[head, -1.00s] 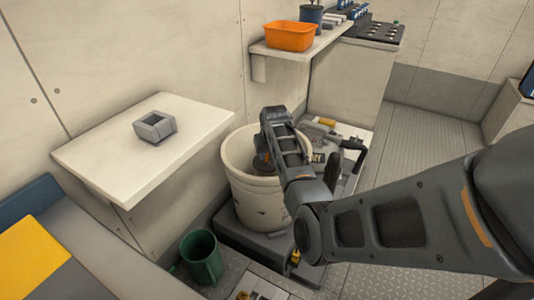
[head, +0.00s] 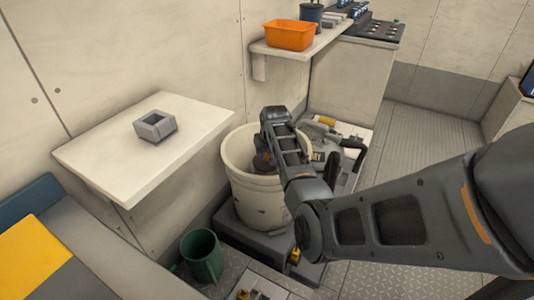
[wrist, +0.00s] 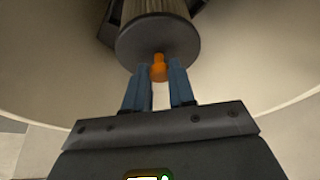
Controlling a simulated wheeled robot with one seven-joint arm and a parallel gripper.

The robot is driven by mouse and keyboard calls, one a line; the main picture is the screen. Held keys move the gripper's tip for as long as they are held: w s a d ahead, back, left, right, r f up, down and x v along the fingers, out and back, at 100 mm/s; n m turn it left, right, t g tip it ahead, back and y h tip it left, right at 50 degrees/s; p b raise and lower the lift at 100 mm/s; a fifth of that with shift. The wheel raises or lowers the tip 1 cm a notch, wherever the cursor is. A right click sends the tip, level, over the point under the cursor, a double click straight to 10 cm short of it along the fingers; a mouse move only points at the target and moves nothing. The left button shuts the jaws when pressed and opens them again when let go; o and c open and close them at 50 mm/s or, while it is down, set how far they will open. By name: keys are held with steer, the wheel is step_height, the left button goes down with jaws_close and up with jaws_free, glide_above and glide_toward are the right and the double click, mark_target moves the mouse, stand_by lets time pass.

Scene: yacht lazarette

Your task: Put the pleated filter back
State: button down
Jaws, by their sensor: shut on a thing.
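The pleated filter (wrist: 157,20) shows in the wrist view as a ribbed cylinder with a dark round end cap and an orange knob (wrist: 159,68). The blue fingers of my gripper (wrist: 160,78) are shut on the knob. The filter and gripper are inside a large cream bucket (head: 253,200), whose pale inner wall surrounds them in the wrist view (wrist: 55,70). In the head view my arm reaches over the bucket's rim and hides most of the inside. A dark structure shows behind the filter's far end. I cannot tell whether the filter is seated in it.
A grey square block (head: 155,126) with an opening lies on the white side table (head: 95,160). A green bucket (head: 201,258) stands on the floor in front. An orange bin (head: 291,36) sits on the shelf behind. A grey machine (head: 325,145) stands just behind the bucket.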

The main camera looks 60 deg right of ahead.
stand_by(0.4)
steer(key=c, duration=0.9)
jaws_free()
steer(key=shift+o, duration=0.2)
steer(key=p+v, duration=0.1)
steer(key=v, duration=0.6)
steer(key=shift+r, duration=0.3)
steer(key=shift+s+a, duration=0.1)
steer(key=shift+a, duration=0.05)
